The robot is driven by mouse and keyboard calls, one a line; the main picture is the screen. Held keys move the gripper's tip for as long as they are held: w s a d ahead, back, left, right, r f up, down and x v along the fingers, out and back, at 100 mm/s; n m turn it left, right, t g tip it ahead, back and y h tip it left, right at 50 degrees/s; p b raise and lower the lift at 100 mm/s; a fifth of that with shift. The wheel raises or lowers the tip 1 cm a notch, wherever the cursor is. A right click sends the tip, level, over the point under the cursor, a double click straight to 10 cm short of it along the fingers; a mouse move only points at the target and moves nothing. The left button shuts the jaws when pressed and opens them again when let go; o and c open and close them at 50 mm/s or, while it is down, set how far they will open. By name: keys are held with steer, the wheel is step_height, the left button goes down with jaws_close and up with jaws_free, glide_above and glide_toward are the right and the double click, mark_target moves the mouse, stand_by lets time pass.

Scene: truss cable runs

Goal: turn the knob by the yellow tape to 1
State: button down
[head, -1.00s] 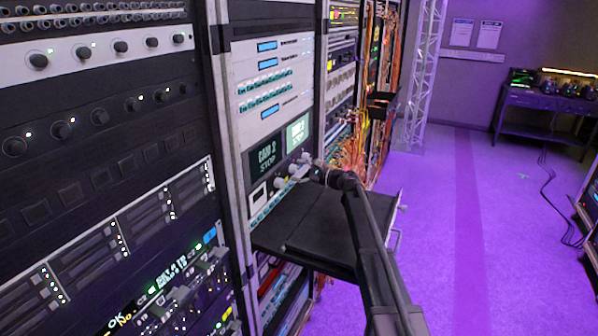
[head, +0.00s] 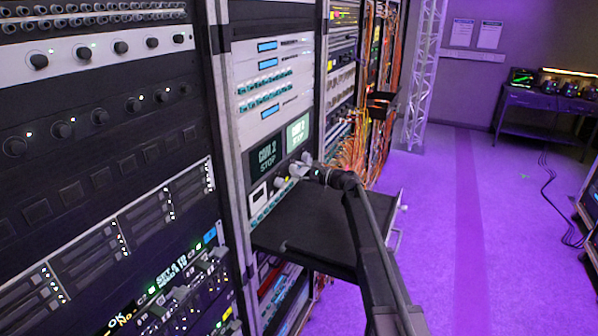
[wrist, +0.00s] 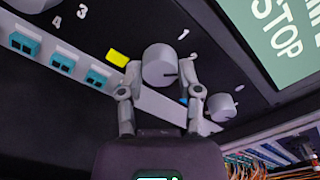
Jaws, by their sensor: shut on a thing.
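The grey round knob (wrist: 158,64) stands beside a yellow tape piece (wrist: 118,58) on a dark panel in the wrist view. A dark pointer line on the knob faces right, below the printed 2 (wrist: 194,56). The printed 1 (wrist: 183,33) is at its upper right. My gripper (wrist: 160,74) has one finger on each side of the knob and is shut on it. In the head view my gripper (head: 304,168) is at the panel below the screens, and it hides the knob's details and the tape there.
A second grey knob (wrist: 222,107) sits close to the right finger, with a blue piece (wrist: 183,101) nearby. A green screen (wrist: 283,35) is at upper right. A black shelf (head: 305,230) juts out below my arm.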

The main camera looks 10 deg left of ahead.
steer(key=n, duration=0.9)
steer(key=shift+n, duration=0.3)
stand_by(0.5)
steer(key=shift+c, duration=1.4)
jaws_free()
steer(key=shift+a, duration=0.1)
steer(key=v, duration=1.2)
steer(key=shift+r, duration=0.1)
